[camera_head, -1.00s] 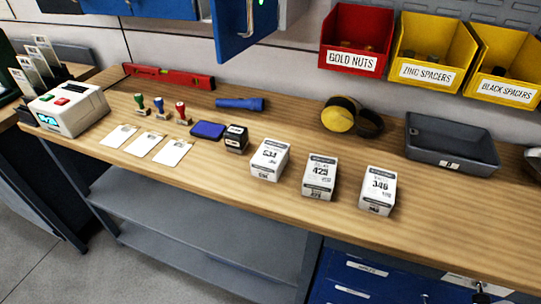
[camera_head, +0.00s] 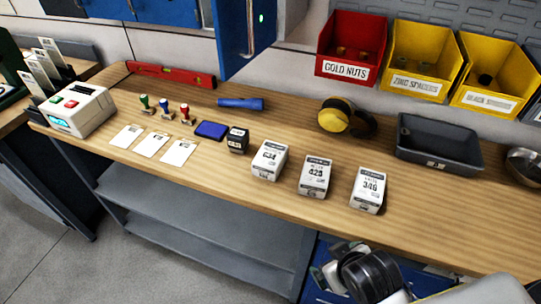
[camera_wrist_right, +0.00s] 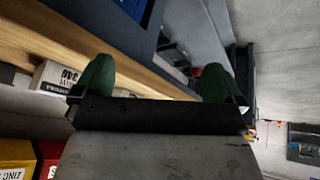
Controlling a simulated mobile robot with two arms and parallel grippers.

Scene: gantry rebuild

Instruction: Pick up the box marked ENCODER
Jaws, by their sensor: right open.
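Three white boxes with printed labels stand apart in a row on the wooden bench: a left one (camera_head: 269,161), a middle one (camera_head: 314,177) and a right one (camera_head: 367,190). Large numbers show on them, but the small print is too blurred to tell which is marked ENCODER. My right gripper (camera_wrist_right: 155,77) is open in the right wrist view, its two green fingers wide apart with nothing held between them. A white printed box (camera_wrist_right: 52,77) shows beyond its left finger. In the head view my right arm is low at the bottom right, below the boxes. My left gripper is not in view.
A small dark stamp block (camera_head: 237,140) stands left of the boxes. Yellow ear muffs (camera_head: 335,116) and a grey tray (camera_head: 440,158) lie behind them. Red (camera_head: 345,72) and yellow bins hang at the back. The bench front (camera_head: 290,198) is clear.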

